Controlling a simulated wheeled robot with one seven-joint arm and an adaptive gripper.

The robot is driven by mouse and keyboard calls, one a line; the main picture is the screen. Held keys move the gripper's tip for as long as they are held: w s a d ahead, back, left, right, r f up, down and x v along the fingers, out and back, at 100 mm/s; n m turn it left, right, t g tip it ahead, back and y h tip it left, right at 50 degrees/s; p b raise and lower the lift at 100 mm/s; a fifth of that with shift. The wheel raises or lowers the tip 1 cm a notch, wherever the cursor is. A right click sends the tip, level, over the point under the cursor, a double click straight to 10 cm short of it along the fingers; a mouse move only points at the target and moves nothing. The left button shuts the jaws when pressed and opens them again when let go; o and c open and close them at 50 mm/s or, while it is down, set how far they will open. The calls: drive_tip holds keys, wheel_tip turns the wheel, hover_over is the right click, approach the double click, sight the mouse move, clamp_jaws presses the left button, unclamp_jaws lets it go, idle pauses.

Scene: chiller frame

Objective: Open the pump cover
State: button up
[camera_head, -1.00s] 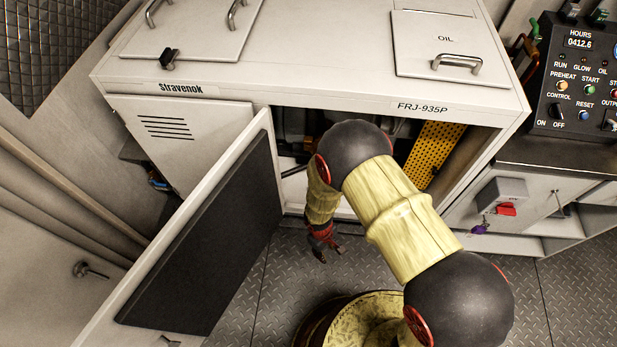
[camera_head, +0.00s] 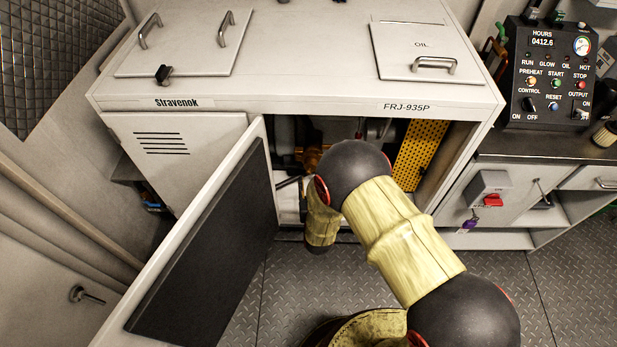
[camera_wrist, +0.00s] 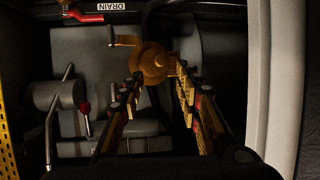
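In the head view the white machine's front door (camera_head: 215,225) stands wide open, its black padded inner face showing. I cannot tell whether this door is the pump cover; no label names one. Through the opening, a brass-coloured round part (camera_head: 309,158) shows inside, left of my arm. In the wrist view this round part (camera_wrist: 152,62) sits ahead, between and apparently beyond my fingertips. My gripper (camera_wrist: 157,82) is open and empty, its fingers spread either side.
A pale upright edge (camera_wrist: 270,75) stands close on the right. A yellow perforated panel (camera_head: 420,154) lines the opening's right side. A control panel (camera_head: 553,75) stands farther right.

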drive_tip(key=b+x, duration=0.2)
drive_tip(key=x, duration=0.4)
drive_tip(key=shift+w+f, duration=0.2)
drive_tip(key=shift+f, duration=0.05)
drive_tip(key=shift+c, duration=0.9)
clamp_jaws()
